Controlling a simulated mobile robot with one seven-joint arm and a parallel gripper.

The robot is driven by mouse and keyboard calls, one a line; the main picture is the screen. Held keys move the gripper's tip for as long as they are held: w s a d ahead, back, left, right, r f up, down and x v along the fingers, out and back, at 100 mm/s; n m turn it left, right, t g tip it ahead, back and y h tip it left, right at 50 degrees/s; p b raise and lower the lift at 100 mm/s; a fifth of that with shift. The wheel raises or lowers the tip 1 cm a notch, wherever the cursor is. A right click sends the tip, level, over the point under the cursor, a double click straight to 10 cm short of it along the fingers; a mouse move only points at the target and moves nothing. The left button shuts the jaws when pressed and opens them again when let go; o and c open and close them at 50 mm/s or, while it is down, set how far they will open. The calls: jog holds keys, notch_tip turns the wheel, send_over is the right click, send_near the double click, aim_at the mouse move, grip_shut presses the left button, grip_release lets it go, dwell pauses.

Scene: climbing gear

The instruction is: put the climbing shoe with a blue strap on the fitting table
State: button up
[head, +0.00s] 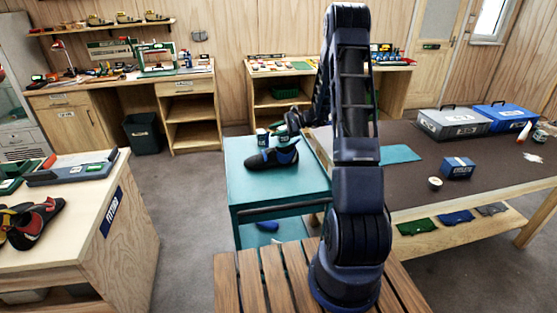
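A dark climbing shoe with blue on its upper (272,159) lies on the top of a teal cart (245,185). It also shows a little red near its opening. My gripper (284,136) is just above the shoe's upper end, small and dark. I cannot tell whether its fingers are open or touch the shoe. The wooden table with a dark blue sign on its side (85,245) stands at the left; the sign seems to read "FITTING". A red and black shoe (36,223) lies near its left edge, beside a partly cut-off yellow one.
Small dark green containers (262,136) stand behind the shoe on the cart. Open floor separates cart and table. A large dark-topped table (410,180) stands right.

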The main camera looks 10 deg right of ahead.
jog(key=x, duration=0.3)
jog(key=shift+a, duration=0.4)
grip_shut()
dwell(1.1)
